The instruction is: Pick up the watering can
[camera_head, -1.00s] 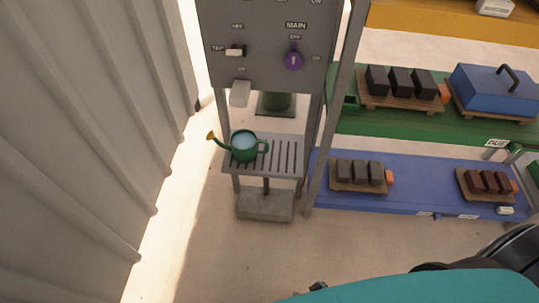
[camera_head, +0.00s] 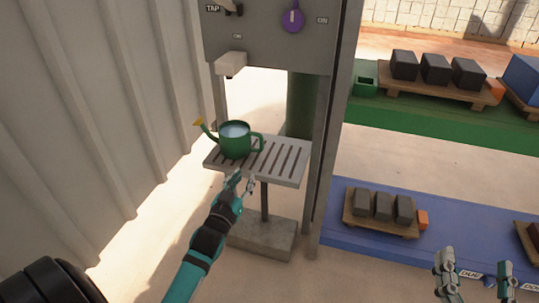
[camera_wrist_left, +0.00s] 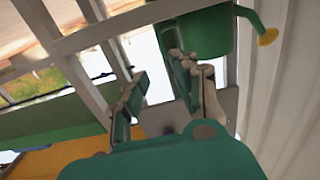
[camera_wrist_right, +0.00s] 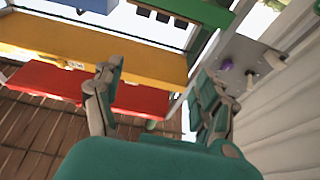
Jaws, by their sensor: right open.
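The green watering can (camera_head: 235,141) stands upright on the grey slatted shelf (camera_head: 285,163) under the tap. Its yellow-tipped spout points left and its handle is on the right. Light blue shows inside it, maybe water. My left gripper (camera_head: 242,182) is open and empty, just in front of the shelf and below the can, apart from it. In the left wrist view, the can (camera_wrist_left: 212,35) shows beyond the open fingers (camera_wrist_left: 160,80), partly hidden by one of them. My right gripper (camera_head: 476,275) is open and empty at the lower right; it also shows in the right wrist view (camera_wrist_right: 157,88).
A grey panel (camera_head: 265,50) with a purple knob (camera_head: 292,20) and the tap (camera_head: 230,62) rises above the shelf. A ribbed wall (camera_head: 110,110) borders the left. A blue rack level (camera_head: 340,228) with dark blocks and a green level (camera_head: 440,122) stand to the right.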

